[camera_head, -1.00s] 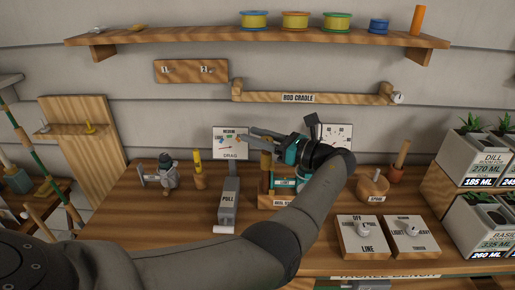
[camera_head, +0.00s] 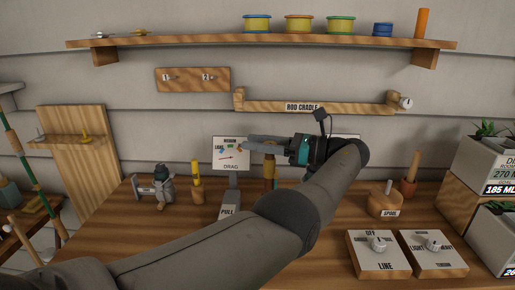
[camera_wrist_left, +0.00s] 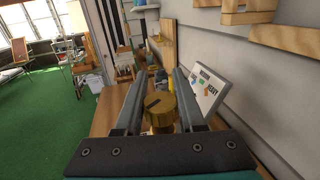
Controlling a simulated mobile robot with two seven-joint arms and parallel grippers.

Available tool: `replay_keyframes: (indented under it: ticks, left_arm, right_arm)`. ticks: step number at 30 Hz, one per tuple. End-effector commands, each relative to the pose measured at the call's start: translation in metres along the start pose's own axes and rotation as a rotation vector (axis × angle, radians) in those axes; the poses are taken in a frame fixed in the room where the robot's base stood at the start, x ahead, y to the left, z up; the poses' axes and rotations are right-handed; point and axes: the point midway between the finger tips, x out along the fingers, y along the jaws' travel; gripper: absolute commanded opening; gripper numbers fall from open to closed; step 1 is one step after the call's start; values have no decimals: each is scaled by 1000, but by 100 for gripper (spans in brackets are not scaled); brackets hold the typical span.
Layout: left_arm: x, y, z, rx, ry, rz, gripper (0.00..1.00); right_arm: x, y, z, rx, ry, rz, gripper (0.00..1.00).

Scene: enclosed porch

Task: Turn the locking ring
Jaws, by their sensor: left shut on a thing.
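A brass ring-like cap (camera_wrist_left: 158,108) with a dark slot on top sits between the fingers in the left wrist view; I take it as the locking ring. In the head view its upright brass-coloured post (camera_head: 269,166) stands on the bench behind my forearm. My left gripper (camera_head: 243,144) reaches across it from the right, fingers pointing left and nearly level, and is shut on the ring. The fingers also show in the left wrist view (camera_wrist_left: 160,80), one on each side of it. My right gripper is not in view.
The drag card (camera_head: 231,154) stands just behind the fingertips. A grey pull lever (camera_head: 230,198), a yellow-topped peg (camera_head: 197,178) and a small reel (camera_head: 160,184) are to the left. The line switch box (camera_head: 378,262) and spool stand (camera_head: 385,203) are to the right.

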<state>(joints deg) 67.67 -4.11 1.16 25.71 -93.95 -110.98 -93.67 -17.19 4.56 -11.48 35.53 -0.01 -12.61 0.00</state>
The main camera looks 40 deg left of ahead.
Motion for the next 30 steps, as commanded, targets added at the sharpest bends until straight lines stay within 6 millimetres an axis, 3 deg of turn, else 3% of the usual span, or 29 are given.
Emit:
replay_keyframes:
  ticks: [14,15,23,30]
  left_arm:
    - [1,1,0,0,-1,9,0]
    - [1,1,0,-1,-1,8,41]
    - [1,0,0,0,0,7,69]
    - [0,0,0,0,0,6,69]
  right_arm:
    - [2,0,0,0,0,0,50]
    - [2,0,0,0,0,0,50]
    - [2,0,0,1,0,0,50]
    - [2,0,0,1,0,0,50]
